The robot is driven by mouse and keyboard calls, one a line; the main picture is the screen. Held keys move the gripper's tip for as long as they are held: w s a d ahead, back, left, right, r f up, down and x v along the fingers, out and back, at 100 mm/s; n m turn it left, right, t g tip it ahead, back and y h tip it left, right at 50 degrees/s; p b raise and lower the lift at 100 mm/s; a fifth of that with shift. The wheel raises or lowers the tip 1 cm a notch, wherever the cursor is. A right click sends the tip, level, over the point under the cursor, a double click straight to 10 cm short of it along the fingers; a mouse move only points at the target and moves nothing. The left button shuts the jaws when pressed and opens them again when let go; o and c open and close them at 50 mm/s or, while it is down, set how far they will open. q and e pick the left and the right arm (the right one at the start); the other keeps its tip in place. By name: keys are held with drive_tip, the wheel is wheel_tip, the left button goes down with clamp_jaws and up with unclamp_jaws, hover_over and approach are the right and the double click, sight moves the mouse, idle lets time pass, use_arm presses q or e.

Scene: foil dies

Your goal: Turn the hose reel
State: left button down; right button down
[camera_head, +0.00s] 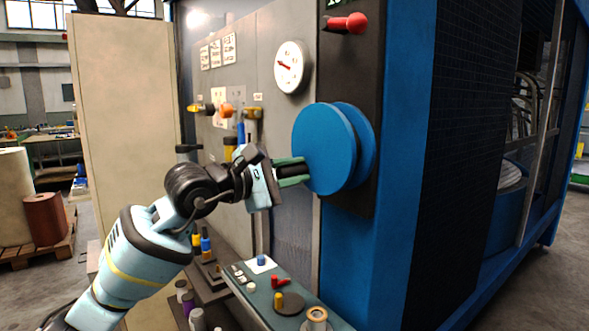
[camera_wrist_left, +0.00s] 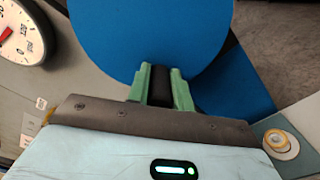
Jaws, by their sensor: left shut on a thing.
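The hose reel is a pair of blue discs (camera_head: 324,148) on the dark panel of the machine, right of the middle in the head view. Its near disc (camera_wrist_left: 150,35) fills the top middle of the left wrist view. My left gripper (camera_head: 296,172) reaches it from the left, at the disc's lower left side. In the left wrist view its green fingers (camera_wrist_left: 160,88) are shut on a black handle (camera_wrist_left: 159,85) in front of the disc. The handle's far end is hidden. My right gripper is in neither view.
A round gauge (camera_head: 290,67) and a red lever (camera_head: 345,23) are above the reel. Valves with orange and yellow knobs (camera_head: 226,110) are to its left. Below, a bench (camera_head: 250,290) holds a tape roll (camera_head: 317,315) and small parts. Open floor lies at the right.

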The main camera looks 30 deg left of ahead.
use_arm(q)
drive_tip(key=shift+d+f+n, duration=0.1)
drive_tip(key=shift+n, duration=0.3)
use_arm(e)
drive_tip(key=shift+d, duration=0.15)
use_arm(q)
drive_tip(key=c, duration=1.2)
unclamp_jaws()
drive_tip(key=shift+c, duration=0.2)
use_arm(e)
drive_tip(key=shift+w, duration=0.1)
use_arm(q)
drive_tip(key=shift+s, duration=0.1)
drive_tip(key=b+v, duration=0.1)
drive_tip(key=v, duration=0.2)
drive_tip(key=b+v, duration=0.1)
drive_tip(key=v, duration=0.2)
drive_tip(key=shift+s+f, duration=0.15)
drive_tip(key=shift+f, duration=0.05)
drive_tip(key=shift+s+a+r, duration=0.1)
drive_tip(key=shift+s+a, duration=0.25)
drive_tip(key=shift+s, duration=0.2)
drive_tip(key=shift+s+r, duration=0.1)
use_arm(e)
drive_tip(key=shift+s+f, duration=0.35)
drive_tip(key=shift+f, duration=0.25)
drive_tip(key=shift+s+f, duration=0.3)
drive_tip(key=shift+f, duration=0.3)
